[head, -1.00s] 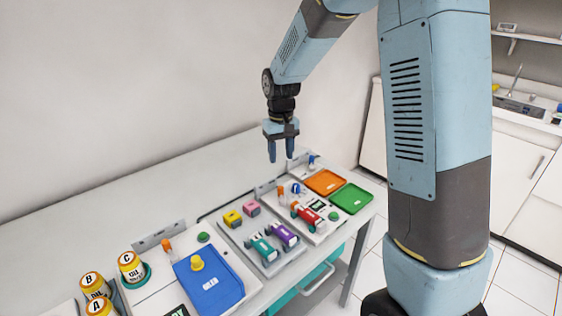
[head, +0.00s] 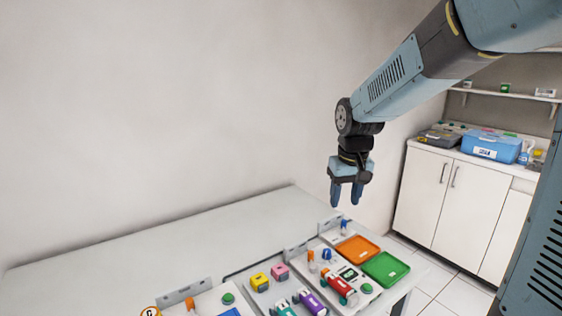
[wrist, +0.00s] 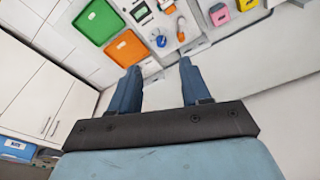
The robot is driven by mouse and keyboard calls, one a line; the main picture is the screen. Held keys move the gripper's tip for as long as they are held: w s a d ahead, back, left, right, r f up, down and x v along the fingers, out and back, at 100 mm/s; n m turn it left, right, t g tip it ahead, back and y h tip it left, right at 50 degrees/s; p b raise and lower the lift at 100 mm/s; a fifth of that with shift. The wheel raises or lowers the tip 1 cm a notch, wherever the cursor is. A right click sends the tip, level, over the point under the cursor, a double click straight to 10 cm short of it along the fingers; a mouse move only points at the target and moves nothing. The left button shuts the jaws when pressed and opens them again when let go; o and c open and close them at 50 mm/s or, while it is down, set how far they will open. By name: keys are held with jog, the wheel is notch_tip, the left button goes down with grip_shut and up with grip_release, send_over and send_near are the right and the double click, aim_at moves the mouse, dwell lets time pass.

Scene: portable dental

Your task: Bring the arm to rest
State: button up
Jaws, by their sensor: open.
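My gripper (head: 346,196) hangs in the air above the far right part of the table (head: 150,250), fingers pointing down, open, with nothing between them. It also shows in the wrist view (wrist: 157,82), with its two blue fingers apart. My arm reaches in from the upper right in the head view. The orange tray (head: 358,249) and the green tray (head: 386,268) lie on the table below and right of my gripper. No object touches the fingers.
A red device (head: 338,286), a yellow block (head: 261,281) and a pink block (head: 280,271) sit along the table's front. The table's back left is bare. Cabinets with a blue box (head: 490,146) stand at the back right.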

jog(key=s+d+r+m+t, duration=0.1)
jog(key=s+d+r, duration=0.2)
jog(key=s, duration=0.7)
jog(key=s+d+r+m+t, duration=0.1)
jog(key=s+d+r, duration=0.3)
jog(key=s, duration=0.6)
jog(key=shift+d+t, duration=0.2)
jog(key=shift+t, duration=0.6)
jog(key=shift+c, duration=0.2)
